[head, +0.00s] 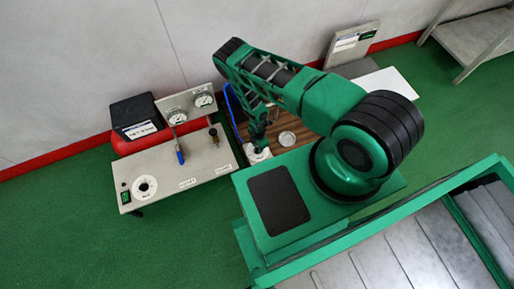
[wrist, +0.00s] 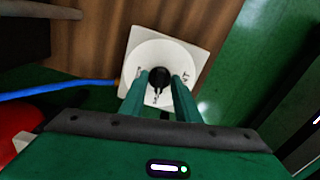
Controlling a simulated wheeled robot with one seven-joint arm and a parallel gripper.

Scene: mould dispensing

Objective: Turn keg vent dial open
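The vent dial is a round white disc (wrist: 160,60) with small dark markings on a square off-white plate (wrist: 198,57), with a black knob (wrist: 158,77) at its centre. In the head view, the white plate (head: 258,156) shows below my gripper (head: 259,141). In the wrist view, my gripper (wrist: 163,77) has its two green fingers apart, one on each side of the knob. A gap shows between the knob and the right finger; whether the left finger touches the knob I cannot tell. The knob's pointer faces toward the bottom of the wrist view.
A blue hose (wrist: 45,91) runs to the plate's left side. Brown wooden surface (wrist: 95,50) lies behind it. In the head view, a panel bench (head: 160,185) with gauges (head: 204,100) and a blue-handled valve (head: 180,154) stands left. A round pale lid (head: 287,138) lies right of my gripper.

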